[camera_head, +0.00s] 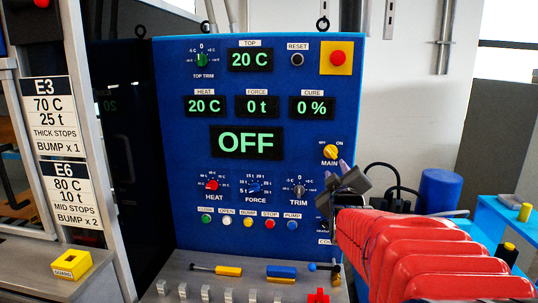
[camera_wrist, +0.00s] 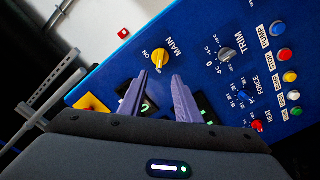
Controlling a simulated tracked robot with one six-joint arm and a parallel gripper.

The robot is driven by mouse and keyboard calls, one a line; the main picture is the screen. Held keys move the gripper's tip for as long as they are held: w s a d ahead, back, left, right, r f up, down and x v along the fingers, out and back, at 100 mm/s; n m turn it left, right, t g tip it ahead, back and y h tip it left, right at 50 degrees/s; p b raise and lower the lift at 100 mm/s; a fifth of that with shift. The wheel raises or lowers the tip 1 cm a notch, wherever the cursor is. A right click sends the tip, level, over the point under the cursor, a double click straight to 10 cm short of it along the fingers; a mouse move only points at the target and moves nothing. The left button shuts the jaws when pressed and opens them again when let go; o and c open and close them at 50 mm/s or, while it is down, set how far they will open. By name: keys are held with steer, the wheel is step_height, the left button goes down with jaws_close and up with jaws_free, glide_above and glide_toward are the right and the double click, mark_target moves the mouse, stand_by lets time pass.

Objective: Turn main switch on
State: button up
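The main switch (camera_head: 330,152) is a yellow rotary knob at the right side of the blue control panel, with MAIN printed below it and an ON mark at its upper right. The big display (camera_head: 246,142) reads OFF. In the wrist view the main switch (camera_wrist: 160,59) lies just beyond my fingertips. My gripper (camera_head: 336,170) is just below the knob in the head view. Its two purple fingers (camera_wrist: 161,75) are apart with nothing between them. I cannot tell whether a fingertip touches the knob.
The trim knob (camera_head: 298,190) and a row of coloured buttons (camera_head: 249,221) are left of my gripper. A red emergency button (camera_head: 338,57) sits on a yellow plate above. Tools (camera_head: 281,271) lie on the ledge below. A blue cylinder (camera_head: 440,190) stands right of the panel.

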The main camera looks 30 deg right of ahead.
mark_target(331, 154)
steer(key=shift+x, duration=6.9)
jaws_close()
steer(key=shift+d, duration=0.2)
steer(key=shift+a, duration=0.15)
